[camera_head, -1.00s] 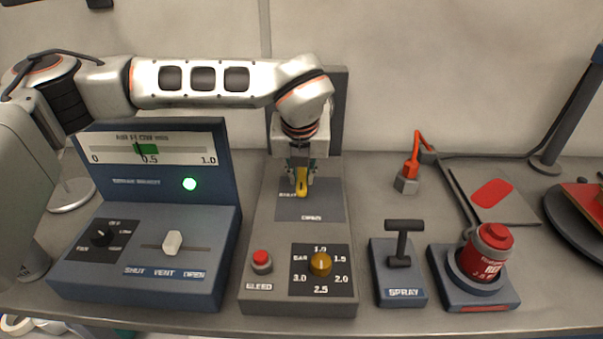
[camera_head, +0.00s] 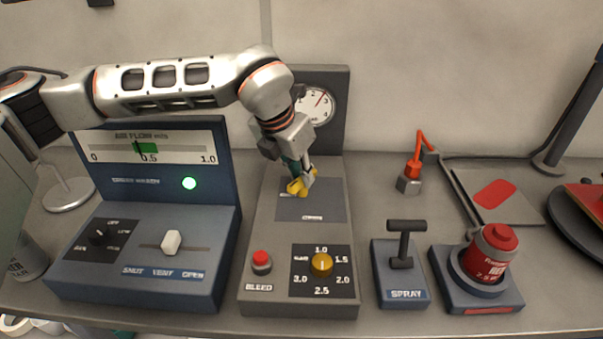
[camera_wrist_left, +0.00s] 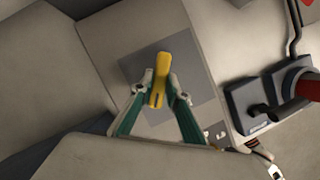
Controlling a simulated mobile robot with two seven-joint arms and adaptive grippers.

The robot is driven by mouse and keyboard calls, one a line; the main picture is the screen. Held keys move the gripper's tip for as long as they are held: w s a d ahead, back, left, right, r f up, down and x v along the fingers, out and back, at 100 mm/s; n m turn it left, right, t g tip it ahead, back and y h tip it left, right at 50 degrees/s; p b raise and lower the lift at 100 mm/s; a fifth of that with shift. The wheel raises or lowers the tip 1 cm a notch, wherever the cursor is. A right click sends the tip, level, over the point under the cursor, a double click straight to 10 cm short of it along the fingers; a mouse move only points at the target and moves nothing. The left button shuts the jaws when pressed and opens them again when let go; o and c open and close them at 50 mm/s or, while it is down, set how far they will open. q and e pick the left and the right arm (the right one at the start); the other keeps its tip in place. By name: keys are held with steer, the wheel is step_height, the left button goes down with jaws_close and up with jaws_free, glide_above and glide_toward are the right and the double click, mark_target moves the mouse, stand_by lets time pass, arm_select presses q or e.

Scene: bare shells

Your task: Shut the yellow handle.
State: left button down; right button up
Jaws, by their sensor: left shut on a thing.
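The yellow handle (camera_head: 299,187) sits on the dark plate (camera_head: 325,206) of the grey middle panel, below the round gauge (camera_head: 316,104). My left gripper (camera_head: 303,180) reaches down to it, tilted, with its fingers closed on the handle. In the left wrist view the yellow handle (camera_wrist_left: 158,80) lies between the two green-backed fingers of my left gripper (camera_wrist_left: 158,92), one on each side. The fingers hide part of the handle in the head view. The word on the plate below it reads OPEN, small and blurred.
A red bleed button (camera_head: 261,261) and an amber knob (camera_head: 321,264) stand on the front of the same panel. A blue air flow console (camera_head: 150,290) is at the left. A spray lever (camera_head: 402,246) and a red can (camera_head: 492,252) are at the right.

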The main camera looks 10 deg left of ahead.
arm_select(q)
steer(key=m+h, duration=0.1)
steer(key=m, duration=0.2)
steer(key=shift+w+a+r+g+p, duration=0.1)
steer(key=shift+g+p, duration=0.2)
steer(key=m+g+h+p, duration=0.1)
steer(key=m, duration=0.2)
steer(key=shift+r, duration=0.1)
steer(key=m+g+p, duration=0.1)
steer(key=m, duration=0.2)
steer(key=shift+w+h+p, duration=0.15)
steer(key=shift+h+p, duration=0.15)
steer(key=shift+p, duration=0.05)
steer(key=shift+m+g+p, duration=0.3)
steer(key=shift+m, duration=0.5)
arm_select(e)
steer(key=r, duration=0.2)
steer(key=w+r, duration=0.1)
steer(key=r, duration=0.2)
arm_select(q)
steer(key=shift+m, duration=0.3)
arm_select(e)
steer(key=shift+r, duration=0.1)
arm_select(q)
steer(key=c, duration=2)
jaws_free()
arm_select(e)
steer(key=shift+r, duration=0.1)
